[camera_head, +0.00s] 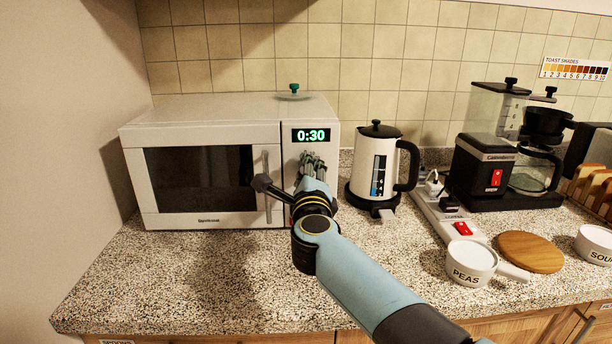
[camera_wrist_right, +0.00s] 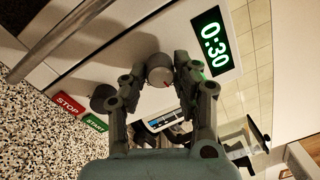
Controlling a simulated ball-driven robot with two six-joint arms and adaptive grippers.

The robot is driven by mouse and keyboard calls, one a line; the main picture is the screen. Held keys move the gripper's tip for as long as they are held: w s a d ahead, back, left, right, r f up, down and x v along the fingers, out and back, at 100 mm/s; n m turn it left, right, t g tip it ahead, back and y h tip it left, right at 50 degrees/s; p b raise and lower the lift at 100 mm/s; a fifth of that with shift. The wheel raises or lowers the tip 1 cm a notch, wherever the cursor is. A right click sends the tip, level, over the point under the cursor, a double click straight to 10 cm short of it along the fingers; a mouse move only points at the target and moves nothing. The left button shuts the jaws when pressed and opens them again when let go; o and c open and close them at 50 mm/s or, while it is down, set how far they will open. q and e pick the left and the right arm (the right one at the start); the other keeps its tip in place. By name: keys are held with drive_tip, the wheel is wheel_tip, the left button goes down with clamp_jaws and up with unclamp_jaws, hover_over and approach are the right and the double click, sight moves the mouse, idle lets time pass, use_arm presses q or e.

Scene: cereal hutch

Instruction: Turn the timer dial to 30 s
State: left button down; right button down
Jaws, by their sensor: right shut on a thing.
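The microwave (camera_head: 215,105) stands at the back left of the counter with its door closed. Its green display (camera_head: 311,135) reads 0:30, and the same display reads 0:30 in the right wrist view (camera_wrist_right: 215,43). My right gripper (camera_head: 308,162) is at the control panel, and its arm hides most of the panel in the head view. In the right wrist view the gripper's fingers (camera_wrist_right: 163,82) are shut on the round grey timer dial (camera_wrist_right: 160,70). A red STOP button (camera_wrist_right: 67,104) and a green START button (camera_wrist_right: 95,122) are beside the gripper. My left gripper is not in view.
A white kettle (camera_head: 372,160) stands to the right of the microwave. A black coffee maker (camera_head: 490,165), a power strip (camera_head: 447,212), a PEAS bowl (camera_head: 471,258) and a wooden lid (camera_head: 530,251) are farther right. The counter's front left (camera_head: 170,285) is clear.

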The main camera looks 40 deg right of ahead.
drive_tip(key=shift+f+m, duration=0.1)
drive_tip(key=shift+m, duration=0.5)
drive_tip(key=c, duration=1)
unclamp_jaws()
drive_tip(key=shift+s, duration=0.1)
drive_tip(key=v, duration=0.7)
drive_tip(key=shift+a, duration=0.15)
drive_tip(key=shift+s, duration=0.1)
